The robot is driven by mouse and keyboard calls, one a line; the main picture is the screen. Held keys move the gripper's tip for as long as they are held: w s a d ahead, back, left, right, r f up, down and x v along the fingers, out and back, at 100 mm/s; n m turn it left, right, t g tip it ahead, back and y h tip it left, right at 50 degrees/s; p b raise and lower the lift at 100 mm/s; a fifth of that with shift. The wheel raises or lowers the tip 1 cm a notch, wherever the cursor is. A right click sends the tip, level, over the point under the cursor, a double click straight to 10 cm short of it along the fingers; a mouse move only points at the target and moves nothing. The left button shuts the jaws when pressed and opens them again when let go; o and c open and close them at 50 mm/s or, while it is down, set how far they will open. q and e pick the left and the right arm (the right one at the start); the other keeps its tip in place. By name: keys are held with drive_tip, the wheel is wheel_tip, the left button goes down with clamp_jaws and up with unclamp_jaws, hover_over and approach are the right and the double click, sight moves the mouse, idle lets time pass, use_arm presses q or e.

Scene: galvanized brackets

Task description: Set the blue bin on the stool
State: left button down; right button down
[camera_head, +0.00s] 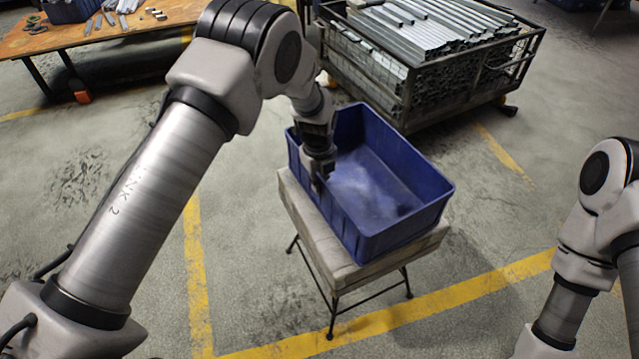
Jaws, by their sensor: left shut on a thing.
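The blue bin (400,230) is open at the top and looks empty. It sits over the stool (335,255), which has a pale worn wooden top and thin dark metal legs. The bin covers most of the stool top, and a strip of wood shows along the left and front. I cannot tell whether the bin's base fully rests on it. My left gripper (320,178) is shut on the bin's left wall near the back corner, pointing down. Its fingertips are partly hidden. My right arm is at the right edge, and its gripper is out of view.
A metal cart (408,100) loaded with galvanized channels stands close behind the bin. A wooden table (105,38) with another blue bin (68,10) and loose metal parts is at the back left. Yellow lines mark the concrete floor. The floor left of the stool is clear.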

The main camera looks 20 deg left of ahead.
use_arm(q)
drive_tip(key=shift+w+f, duration=0.15)
drive_tip(key=shift+f, duration=0.15)
drive_tip(key=c, duration=1.3)
unclamp_jaws()
drive_tip(key=shift+f, duration=0.1)
